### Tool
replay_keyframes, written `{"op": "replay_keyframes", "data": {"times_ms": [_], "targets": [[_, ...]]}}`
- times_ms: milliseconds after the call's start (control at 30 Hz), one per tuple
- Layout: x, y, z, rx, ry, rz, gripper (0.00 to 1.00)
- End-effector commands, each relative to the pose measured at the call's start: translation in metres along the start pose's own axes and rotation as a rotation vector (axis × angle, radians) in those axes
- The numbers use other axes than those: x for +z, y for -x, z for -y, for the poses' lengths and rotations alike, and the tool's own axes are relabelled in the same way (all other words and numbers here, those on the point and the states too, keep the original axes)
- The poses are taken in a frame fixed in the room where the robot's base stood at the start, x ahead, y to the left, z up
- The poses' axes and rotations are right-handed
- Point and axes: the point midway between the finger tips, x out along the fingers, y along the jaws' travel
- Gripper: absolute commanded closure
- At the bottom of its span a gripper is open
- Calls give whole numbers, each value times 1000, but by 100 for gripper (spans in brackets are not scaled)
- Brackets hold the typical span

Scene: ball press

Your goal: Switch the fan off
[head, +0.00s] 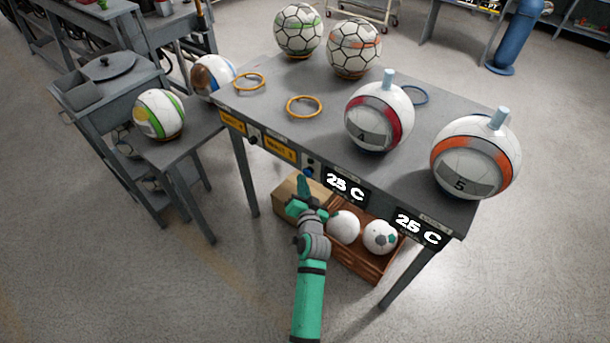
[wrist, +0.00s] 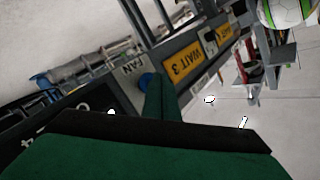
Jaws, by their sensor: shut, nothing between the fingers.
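A blue knob (wrist: 147,79) sits on the table's front edge beside a label reading FAN (wrist: 131,67) in the wrist view. The same blue control (head: 309,172) shows small in the head view, between a yellow sign and a black display. My gripper (head: 302,183) is shut and empty, its tip raised just below and in front of that control. In the wrist view my fingers (wrist: 160,92) reach up close beside the knob and overlap its edge; I cannot tell whether they touch it. The knob's setting is not readable. I cannot make out a fan itself.
Yellow signs (head: 281,150) line the table front; the wrist view reads WAIT 3 (wrist: 187,65). Two black displays (head: 345,187) read 25 C. Balls and orange rings (head: 304,107) lie on the table (head: 270,90). A crate (head: 366,268) with white balls stands beneath.

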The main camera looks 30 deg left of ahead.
Motion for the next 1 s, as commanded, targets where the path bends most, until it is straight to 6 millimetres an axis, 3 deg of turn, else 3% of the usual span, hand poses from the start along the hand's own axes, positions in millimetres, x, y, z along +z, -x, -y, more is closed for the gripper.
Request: {"op": "replay_keyframes", "data": {"times_ms": [700,1000], "targets": [[29,39,28,-1,1,1,100],[30,42,31,-1,0,0,100]]}}
